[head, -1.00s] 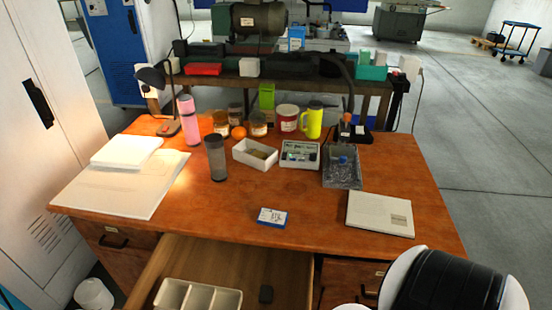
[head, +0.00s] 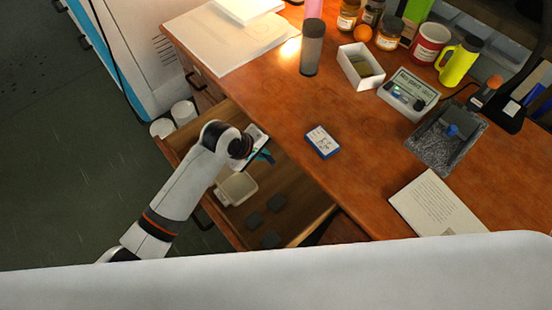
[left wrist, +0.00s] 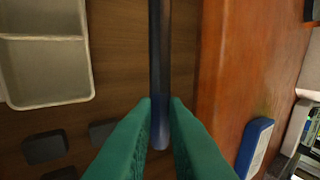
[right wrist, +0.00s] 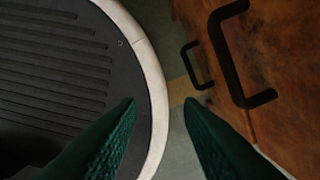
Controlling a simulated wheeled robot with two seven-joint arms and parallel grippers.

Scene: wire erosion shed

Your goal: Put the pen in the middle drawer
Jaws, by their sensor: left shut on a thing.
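The open middle drawer (head: 293,196) extends from the desk's front, with a wooden floor and a pale divided tray (head: 237,188) in it. My left gripper (head: 266,157) is over the drawer close to the desk edge. In the left wrist view its fingers (left wrist: 160,102) are shut on the pen (left wrist: 160,50), a long dark stick with a blue end, held above the drawer floor. The tray (left wrist: 45,65) lies left of the pen there. In the head view the pen is too small to make out surely. My right gripper (right wrist: 160,102) is open and empty near the desk front.
Small dark blocks (head: 270,240) lie in the drawer; bare floor surrounds them. A blue-and-white box (head: 322,141) lies near the desk edge. The desktop (head: 290,110) also holds a grey tumbler (head: 312,48), white box, jars and a booklet (head: 437,205). Black handles (right wrist: 240,60) project near my right gripper.

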